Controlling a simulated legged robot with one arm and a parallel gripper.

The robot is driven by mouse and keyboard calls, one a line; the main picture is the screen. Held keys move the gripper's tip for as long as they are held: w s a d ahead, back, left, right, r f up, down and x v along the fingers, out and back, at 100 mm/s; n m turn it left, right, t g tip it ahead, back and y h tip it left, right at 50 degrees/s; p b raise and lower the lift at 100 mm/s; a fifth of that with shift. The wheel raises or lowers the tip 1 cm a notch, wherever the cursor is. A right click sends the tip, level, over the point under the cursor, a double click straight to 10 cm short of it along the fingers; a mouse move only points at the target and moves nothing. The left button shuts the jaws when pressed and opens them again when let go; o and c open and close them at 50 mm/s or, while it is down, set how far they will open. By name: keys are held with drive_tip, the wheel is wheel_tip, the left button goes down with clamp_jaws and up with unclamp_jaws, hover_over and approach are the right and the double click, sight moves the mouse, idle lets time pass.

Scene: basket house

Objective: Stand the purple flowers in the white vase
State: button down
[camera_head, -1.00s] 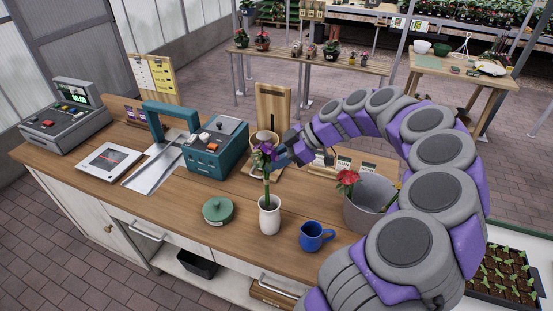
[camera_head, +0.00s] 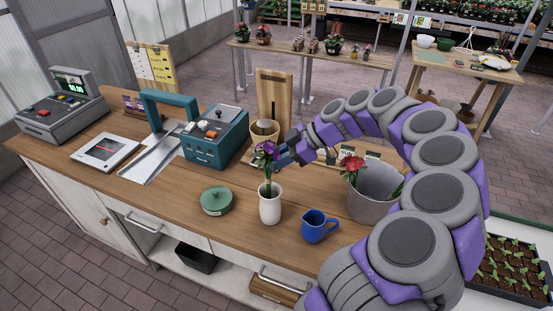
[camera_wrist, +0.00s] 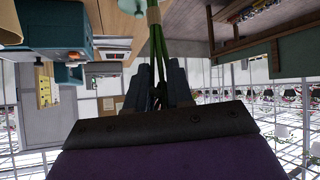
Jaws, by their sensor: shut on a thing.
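The purple flowers (camera_head: 266,151) stand upright over the white vase (camera_head: 270,206) on the wooden counter. Their green stems reach down to the vase mouth, and the lower ends appear to be inside it. My gripper (camera_head: 285,157) is beside the flowers on their right, above the vase, and is shut on the stems. In the wrist view the green stems (camera_wrist: 158,50) with a tan band run up from between the fingers of my gripper (camera_wrist: 160,80). The blooms are hidden in that view.
A green lidded pot (camera_head: 217,201) stands left of the vase and a blue jug (camera_head: 318,227) right of it. A grey bucket (camera_head: 373,196) with red flowers is further right. A teal machine (camera_head: 215,138) and a wooden stand (camera_head: 273,98) are behind.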

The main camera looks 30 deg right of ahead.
drive_tip(key=c, duration=0.9)
unclamp_jaws()
drive_tip(key=shift+d, duration=0.15)
drive_tip(key=p+v, duration=0.2)
drive_tip(key=v, duration=1.5)
drive_tip(key=shift+d+p, duration=0.2)
drive_tip(key=shift+p, duration=0.1)
